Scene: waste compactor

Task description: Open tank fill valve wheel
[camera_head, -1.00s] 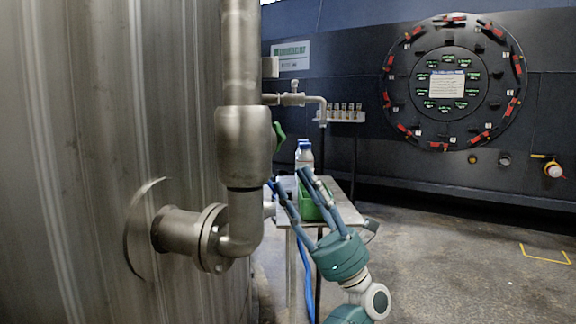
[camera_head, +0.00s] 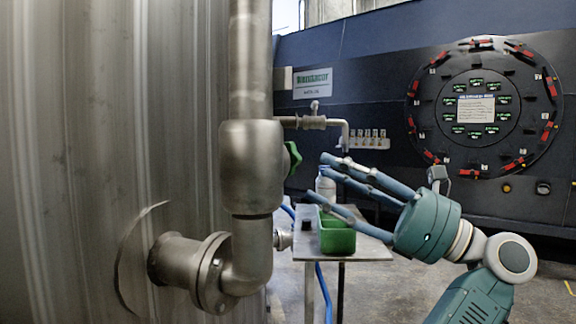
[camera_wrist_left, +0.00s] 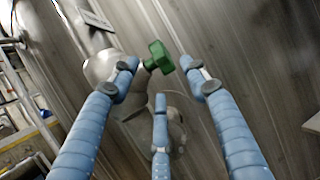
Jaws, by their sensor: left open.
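The green valve wheel (camera_head: 292,158) sits edge-on at the right side of the grey valve body (camera_head: 251,165) on the tank's vertical pipe. In the left wrist view the wheel (camera_wrist_left: 160,57) shows beyond and between the fingertips. My left gripper (camera_head: 319,176) is open, its three blue fingers spread and pointing left at the wheel. The fingertips look a short way to the right of it, apart from it and empty. It also shows in the left wrist view (camera_wrist_left: 160,84). My right gripper is not in view.
The large metal tank (camera_head: 70,160) fills the left, with a flanged elbow pipe (camera_head: 212,272) below the valve. A small table (camera_head: 370,250) with a green bin (camera_head: 337,238) and a white bottle (camera_head: 326,186) stands behind my fingers. A thin pipe with a tap (camera_head: 314,122) lies above.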

